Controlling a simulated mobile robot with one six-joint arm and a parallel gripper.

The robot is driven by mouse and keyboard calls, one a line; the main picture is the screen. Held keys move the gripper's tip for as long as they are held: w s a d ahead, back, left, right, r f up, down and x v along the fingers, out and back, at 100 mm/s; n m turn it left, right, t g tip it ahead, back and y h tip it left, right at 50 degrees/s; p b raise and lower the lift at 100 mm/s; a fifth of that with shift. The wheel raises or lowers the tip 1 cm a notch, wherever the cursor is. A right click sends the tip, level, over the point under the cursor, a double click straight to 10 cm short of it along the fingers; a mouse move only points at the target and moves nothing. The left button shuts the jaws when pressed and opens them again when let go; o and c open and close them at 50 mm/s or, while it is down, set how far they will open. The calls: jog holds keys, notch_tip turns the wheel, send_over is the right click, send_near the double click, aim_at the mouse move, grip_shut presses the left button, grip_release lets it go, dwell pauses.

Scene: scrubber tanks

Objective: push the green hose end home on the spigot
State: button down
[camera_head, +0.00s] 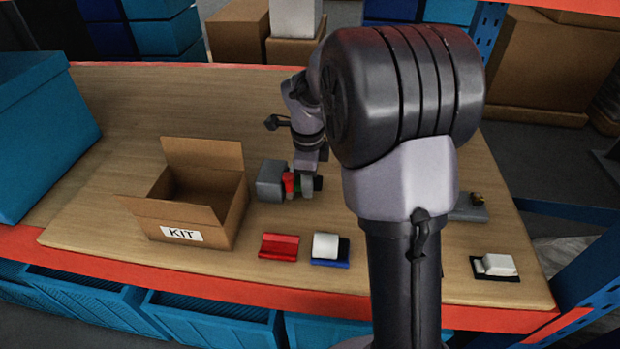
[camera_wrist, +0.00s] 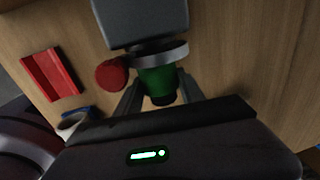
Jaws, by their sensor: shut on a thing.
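The green hose end (camera_wrist: 157,82) is between the fingers of my gripper (camera_wrist: 160,92), which is shut on it. In the wrist view its far end meets a pale grey ring (camera_wrist: 165,54) in front of the grey tank block (camera_wrist: 140,20). I cannot tell whether a gap is left there, and the spigot itself is hidden. A red round part (camera_wrist: 111,73) sits just left of the hose end. In the head view the grey block (camera_head: 270,181) stands on the table, with the red part (camera_head: 289,182) and a sliver of green (camera_head: 297,186) beside my gripper (camera_head: 304,186).
An open cardboard KIT box (camera_head: 223,217) stands left of the block. A red holder (camera_head: 280,247), a white roll on a blue base (camera_head: 326,247) and a white piece on a black base (camera_head: 497,265) lie near the front edge. My arm hides part of the table's right side.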

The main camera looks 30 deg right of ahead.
jog(key=shift+w+a, duration=0.35)
jog(key=shift+a, duration=0.2)
jog(key=c, duration=0.6)
grip_release()
jog(key=shift+c, duration=0.2)
